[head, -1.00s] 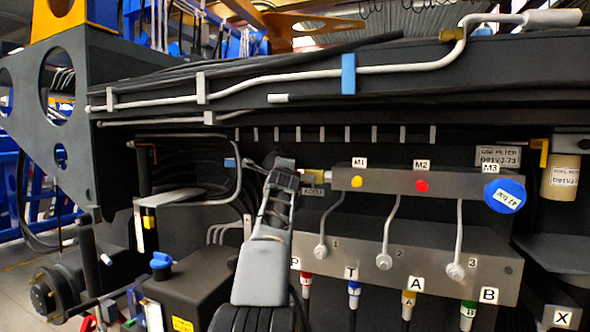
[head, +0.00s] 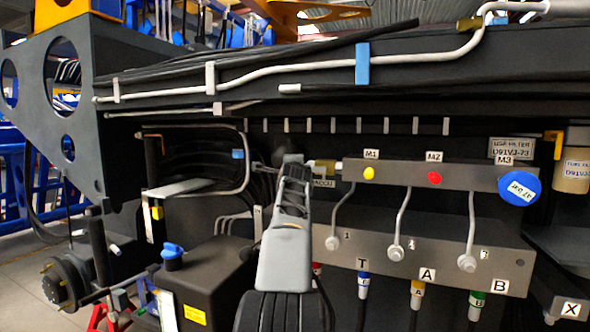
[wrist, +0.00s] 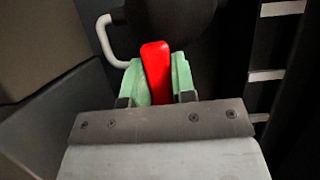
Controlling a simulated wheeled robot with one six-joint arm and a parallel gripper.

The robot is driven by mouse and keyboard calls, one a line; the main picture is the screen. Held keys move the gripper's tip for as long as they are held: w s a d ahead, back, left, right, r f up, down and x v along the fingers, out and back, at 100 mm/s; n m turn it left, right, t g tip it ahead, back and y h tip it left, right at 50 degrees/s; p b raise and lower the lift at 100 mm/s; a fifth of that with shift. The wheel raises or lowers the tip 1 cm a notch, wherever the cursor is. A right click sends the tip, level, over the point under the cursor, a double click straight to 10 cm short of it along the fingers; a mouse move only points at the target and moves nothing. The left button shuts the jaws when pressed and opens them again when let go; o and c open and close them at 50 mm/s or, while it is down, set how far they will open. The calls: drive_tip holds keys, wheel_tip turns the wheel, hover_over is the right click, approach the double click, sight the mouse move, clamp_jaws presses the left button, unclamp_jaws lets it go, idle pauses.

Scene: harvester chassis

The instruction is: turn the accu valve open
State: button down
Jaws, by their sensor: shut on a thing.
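The accu valve shows in the head view as a small brass body (head: 324,169) at the left end of the grey manifold bar, above a partly hidden label ending in "CCU". In the wrist view a red lever handle (wrist: 156,70) stands between the two green fingers of my gripper (wrist: 158,82). The fingers press on it from both sides. In the head view my gripper (head: 292,168) is just left of the brass body, and my own arm hides the red handle there.
A yellow cap (head: 369,174), a red cap (head: 434,178) and a blue round tag (head: 519,188) sit along the manifold bar to the right. A grey pipe (head: 245,165) and black hoses run close on the left. A long chassis beam (head: 430,80) passes above.

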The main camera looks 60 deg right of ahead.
drive_tip(key=c, duration=0.9)
unclamp_jaws()
drive_tip(key=shift+c, duration=0.2)
drive_tip(key=b+v, duration=0.2)
drive_tip(key=v, duration=1.2)
drive_tip(key=shift+b, duration=0.4)
drive_tip(key=shift+w, duration=0.1)
drive_tip(key=shift+w, duration=0.1)
